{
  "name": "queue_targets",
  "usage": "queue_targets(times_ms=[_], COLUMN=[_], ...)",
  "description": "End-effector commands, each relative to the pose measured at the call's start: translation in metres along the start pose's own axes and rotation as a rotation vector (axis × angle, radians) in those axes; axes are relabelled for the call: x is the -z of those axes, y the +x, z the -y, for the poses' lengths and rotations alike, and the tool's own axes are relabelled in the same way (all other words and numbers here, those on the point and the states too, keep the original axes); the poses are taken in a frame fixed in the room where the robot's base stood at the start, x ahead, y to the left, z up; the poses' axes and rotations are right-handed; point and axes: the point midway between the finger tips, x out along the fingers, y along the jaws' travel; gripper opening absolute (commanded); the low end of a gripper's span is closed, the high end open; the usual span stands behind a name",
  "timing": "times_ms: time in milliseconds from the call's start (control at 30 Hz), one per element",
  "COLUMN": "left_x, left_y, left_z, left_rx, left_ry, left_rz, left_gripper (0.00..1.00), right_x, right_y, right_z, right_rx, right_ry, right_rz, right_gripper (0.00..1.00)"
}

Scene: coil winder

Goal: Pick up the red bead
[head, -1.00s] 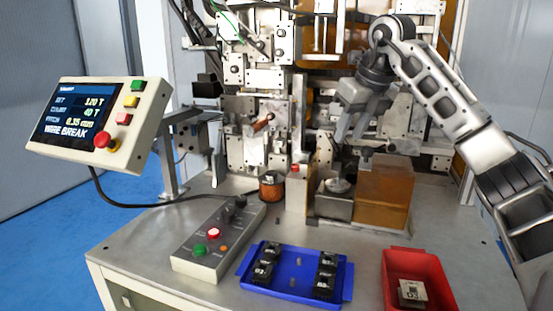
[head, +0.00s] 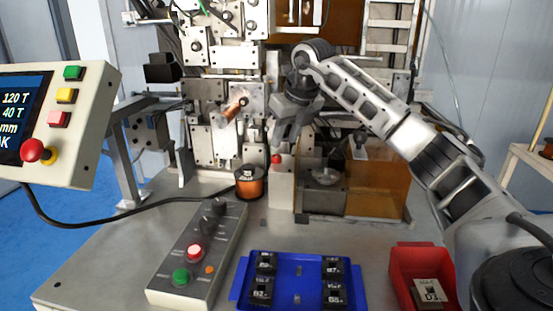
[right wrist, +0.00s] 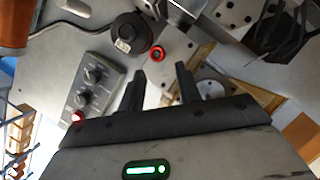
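The red bead (head: 276,159) sits on top of a pale upright block beside the copper wire spool. In the right wrist view the bead (right wrist: 158,53) looks like a red ring with a dark centre. My right gripper (head: 283,137) is just above the bead in the head view, pointing down. In the right wrist view its two fingers (right wrist: 161,80) are apart with nothing between them, and the bead lies just beyond the fingertips, clear of both. My left gripper is not in view.
The copper spool (head: 249,183) stands close left of the block. The machine's metal plates (head: 210,142) rise behind, and an amber box (head: 378,190) stands to the right. A button box (head: 198,255), blue tray (head: 296,285) and red bin (head: 408,262) are in front.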

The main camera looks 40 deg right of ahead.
Motion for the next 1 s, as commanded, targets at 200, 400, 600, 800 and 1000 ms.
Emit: queue_targets(times_ms=[200, 400, 600, 800, 1000], left_x=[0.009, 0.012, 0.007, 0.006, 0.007], left_y=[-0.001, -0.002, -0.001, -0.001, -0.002], left_z=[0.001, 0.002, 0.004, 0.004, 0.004], left_rx=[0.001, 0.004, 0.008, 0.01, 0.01], left_ry=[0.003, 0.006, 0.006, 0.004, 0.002], left_rz=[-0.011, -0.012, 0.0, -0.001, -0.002], left_gripper=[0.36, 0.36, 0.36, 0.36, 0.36], right_x=[0.0, -0.001, -0.001, -0.001, -0.001], right_y=[0.018, 0.047, 0.056, 0.056, 0.055], right_z=[-0.002, -0.004, -0.004, -0.004, -0.004], right_rx=[-0.001, -0.001, -0.001, -0.001, -0.001], right_ry=[-0.001, 0.001, 0.0, 0.0, 0.0], right_rz=[-0.006, -0.003, 0.0, 0.0, 0.0], right_gripper=[0.34, 0.34, 0.34, 0.14, 0.01])
